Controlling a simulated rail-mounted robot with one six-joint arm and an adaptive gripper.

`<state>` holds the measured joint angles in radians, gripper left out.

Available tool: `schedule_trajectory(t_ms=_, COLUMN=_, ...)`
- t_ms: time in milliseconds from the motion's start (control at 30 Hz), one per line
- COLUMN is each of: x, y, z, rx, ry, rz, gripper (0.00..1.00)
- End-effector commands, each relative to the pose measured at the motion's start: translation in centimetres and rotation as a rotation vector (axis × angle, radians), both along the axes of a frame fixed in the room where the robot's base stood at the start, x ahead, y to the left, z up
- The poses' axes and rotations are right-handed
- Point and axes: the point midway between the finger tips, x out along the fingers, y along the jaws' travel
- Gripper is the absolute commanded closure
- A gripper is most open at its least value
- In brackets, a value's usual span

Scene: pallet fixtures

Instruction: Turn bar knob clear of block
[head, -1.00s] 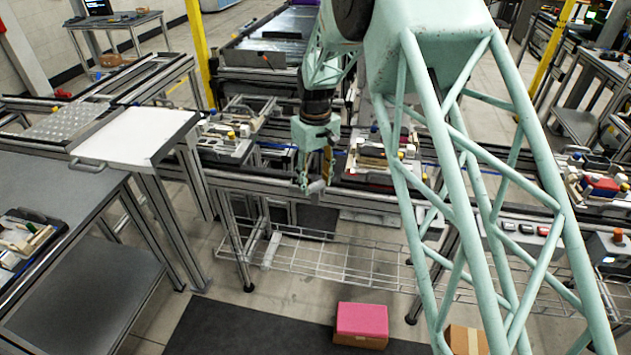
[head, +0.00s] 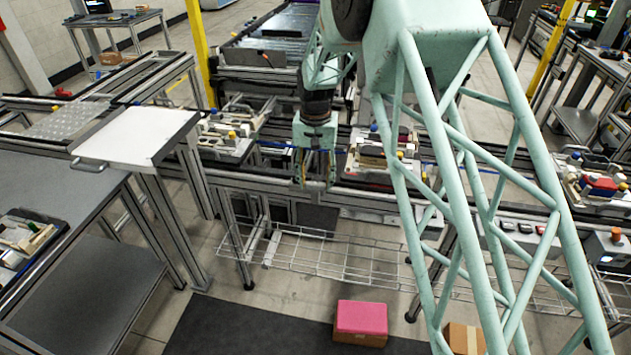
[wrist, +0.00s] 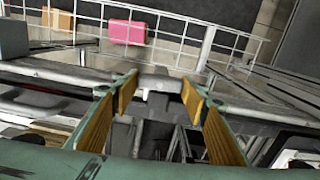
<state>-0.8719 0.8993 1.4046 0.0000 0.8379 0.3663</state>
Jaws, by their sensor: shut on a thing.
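My gripper (head: 316,184) points down at the front rail of the conveyor in the head view, its two fingers side by side. In the wrist view my gripper (wrist: 160,88) has its yellow-padded fingers on either side of a small light grey bar knob (wrist: 161,82), and it is shut on it. The knob lies across between the fingertips. Grey parts show just below the knob in the wrist view; I cannot tell which of them is the block, or whether the knob is clear of it. The fingers largely hide the knob in the head view.
The conveyor's front rail (head: 262,183) runs left and right of my gripper. Fixture pallets stand on both sides, one at the left (head: 228,137) and one at the right (head: 372,160). A wire shelf (head: 330,259) and a pink-topped box (head: 361,318) are below.

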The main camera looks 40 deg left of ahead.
Motion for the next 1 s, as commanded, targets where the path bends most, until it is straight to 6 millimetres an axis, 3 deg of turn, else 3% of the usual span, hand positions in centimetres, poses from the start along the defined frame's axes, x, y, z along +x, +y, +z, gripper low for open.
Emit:
schedule_trajectory(t_ms=667, x=0.04, y=0.05, z=0.07, rx=0.001, ry=0.0, rz=-0.079, gripper=0.7)
schedule_trajectory(t_ms=700, x=0.04, y=0.05, z=0.07, rx=0.001, ry=0.0, rz=-0.079, gripper=0.58)
schedule_trajectory(t_ms=833, x=0.03, y=0.03, z=0.06, rx=0.001, ry=0.0, rz=-0.078, gripper=0.46)
schedule_trajectory(t_ms=1000, x=0.02, y=0.01, z=0.03, rx=0.0, ry=-0.001, rz=-0.078, gripper=0.45)
